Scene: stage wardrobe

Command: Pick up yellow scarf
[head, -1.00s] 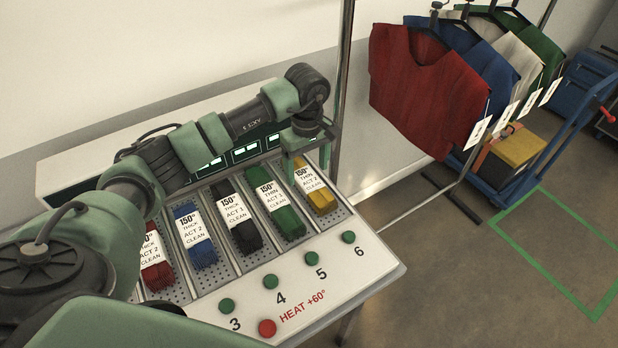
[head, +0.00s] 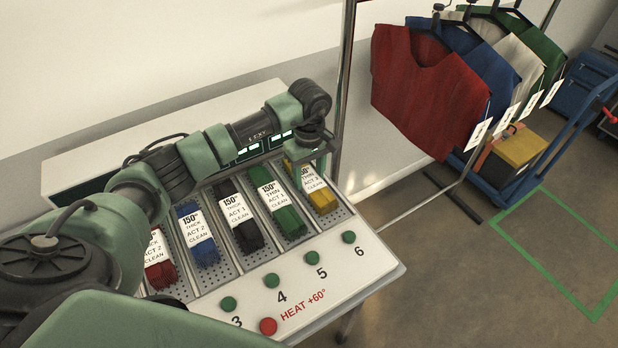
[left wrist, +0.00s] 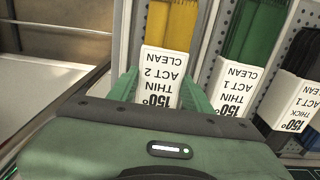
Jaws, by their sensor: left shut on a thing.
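The yellow scarf (head: 323,201) lies in the rightmost slot of the perforated tray in the head view, with a white label around it reading 150°, THIN, ACT 2, CLEAN. It also shows in the left wrist view (left wrist: 170,25), its label between my fingers. My left gripper (head: 306,166) is shut on the scarf at its labelled part, fingers on both sides (left wrist: 160,92). The scarf still appears to lie in its slot. Part of its far end is hidden under the gripper. My right gripper is not in view.
Beside it lie a green scarf (head: 290,222), a black scarf (head: 247,237), a blue scarf (head: 205,253) and a red scarf (head: 160,274) in their own slots. Green buttons and a red button (head: 268,326) line the front panel. A garment rack with a red top (head: 425,90) stands right.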

